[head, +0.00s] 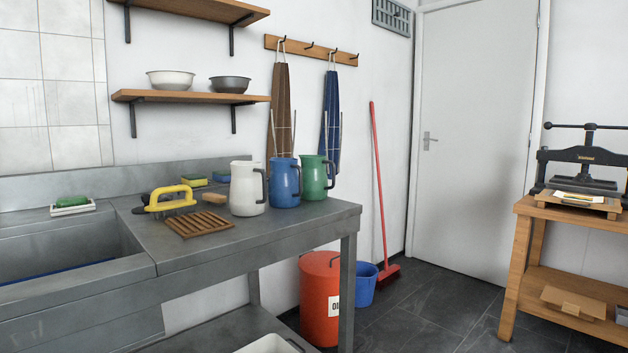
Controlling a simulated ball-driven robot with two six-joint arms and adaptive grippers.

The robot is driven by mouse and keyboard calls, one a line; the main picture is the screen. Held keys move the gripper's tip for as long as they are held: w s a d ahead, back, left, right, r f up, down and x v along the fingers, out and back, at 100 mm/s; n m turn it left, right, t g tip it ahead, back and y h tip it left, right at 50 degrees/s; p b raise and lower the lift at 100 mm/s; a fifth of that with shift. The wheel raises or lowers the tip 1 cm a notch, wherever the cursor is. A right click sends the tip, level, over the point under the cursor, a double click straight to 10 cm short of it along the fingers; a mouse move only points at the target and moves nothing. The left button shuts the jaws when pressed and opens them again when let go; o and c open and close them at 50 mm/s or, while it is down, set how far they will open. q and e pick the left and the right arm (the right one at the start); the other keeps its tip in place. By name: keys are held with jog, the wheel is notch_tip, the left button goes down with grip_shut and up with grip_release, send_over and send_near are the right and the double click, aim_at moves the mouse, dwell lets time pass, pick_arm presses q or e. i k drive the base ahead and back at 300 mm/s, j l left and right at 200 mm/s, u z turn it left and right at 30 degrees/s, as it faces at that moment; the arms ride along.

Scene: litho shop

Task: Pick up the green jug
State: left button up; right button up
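The green jug (313,178) stands upright near the right end of the grey counter (291,218), close to the wall. Its handle is on its right side. A blue jug (284,183) stands just left of it and covers part of its left edge. A white jug (245,189) stands further left. Neither of my grippers is in view.
On the counter left of the jugs are a wooden slatted rack (199,224), a yellow-handled brush (171,199) and sponges. A sink (60,246) is at the left. A red bin (320,290) stands on the floor by the counter leg. Floor at right centre is clear.

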aim_at(315, 187)
jog(key=i+l+u, duration=0.2)
jog(key=i+l, duration=0.2)
jog(key=l, duration=0.25)
jog(key=i+l, duration=0.15)
jog(key=l, duration=0.15)
jog(key=i+l+u, duration=0.15)
jog(key=l, duration=0.2)
